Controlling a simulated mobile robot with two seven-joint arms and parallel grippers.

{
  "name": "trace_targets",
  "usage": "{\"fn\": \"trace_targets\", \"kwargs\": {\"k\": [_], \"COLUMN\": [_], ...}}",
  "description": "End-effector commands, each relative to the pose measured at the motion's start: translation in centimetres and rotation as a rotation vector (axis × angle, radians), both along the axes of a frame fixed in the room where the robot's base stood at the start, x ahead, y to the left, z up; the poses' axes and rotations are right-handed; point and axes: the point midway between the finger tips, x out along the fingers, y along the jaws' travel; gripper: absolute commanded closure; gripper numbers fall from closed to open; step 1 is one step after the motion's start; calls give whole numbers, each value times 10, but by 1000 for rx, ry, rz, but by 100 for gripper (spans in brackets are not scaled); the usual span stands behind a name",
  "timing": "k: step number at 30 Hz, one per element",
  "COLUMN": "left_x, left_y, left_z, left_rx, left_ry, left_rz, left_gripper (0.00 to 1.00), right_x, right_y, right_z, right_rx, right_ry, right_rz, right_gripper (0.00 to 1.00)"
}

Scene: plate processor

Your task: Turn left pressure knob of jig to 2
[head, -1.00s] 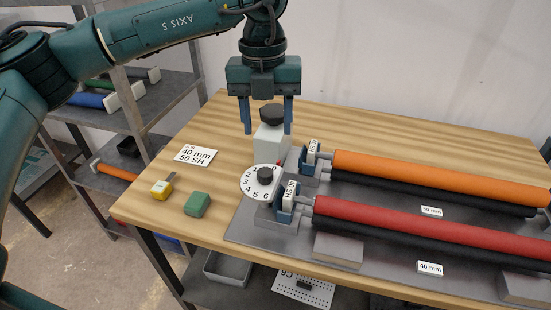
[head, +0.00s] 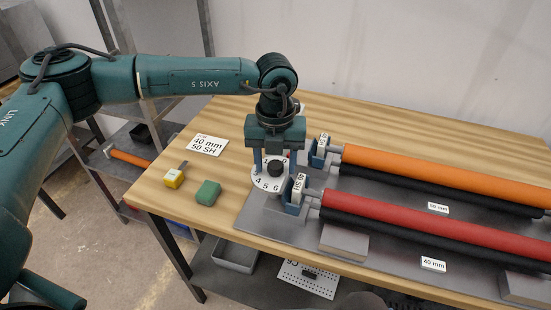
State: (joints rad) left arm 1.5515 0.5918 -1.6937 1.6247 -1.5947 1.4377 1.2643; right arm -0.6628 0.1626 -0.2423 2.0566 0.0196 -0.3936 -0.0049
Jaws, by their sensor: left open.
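The jig's left pressure knob (head: 275,169) is a black knob in the middle of a white round dial (head: 259,183) with printed numbers; 4, 5 and 6 show at its front. My left gripper (head: 275,182) points down over the dial. Its blue fingers are open, one on each side of the black knob; I cannot tell whether they touch it. The gripper hides part of the dial and the grey block behind it. The knob's pointer setting is too small to read. My right gripper is out of view.
An orange roller (head: 430,174) and a red roller (head: 420,221) lie on the jig to the right. A grey shelf stands behind.

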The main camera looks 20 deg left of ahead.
Motion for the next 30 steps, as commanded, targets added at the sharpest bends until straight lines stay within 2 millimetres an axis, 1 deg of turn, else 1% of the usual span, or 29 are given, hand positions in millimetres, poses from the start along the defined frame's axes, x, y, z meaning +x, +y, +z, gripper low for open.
{"fn": "trace_targets", "kwargs": {"k": [8,24,30], "left_x": [0,0,0], "left_y": [0,0,0], "left_z": [-1,-1,-2], "left_rx": [0,0,0], "left_ry": [0,1,1], "left_rz": [0,0,-14], "left_gripper": [49,93,93], "right_x": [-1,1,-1], "right_y": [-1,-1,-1], "right_z": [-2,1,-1], "right_rx": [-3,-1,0], "right_ry": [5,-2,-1], "right_rz": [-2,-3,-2], "right_gripper": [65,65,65]}}
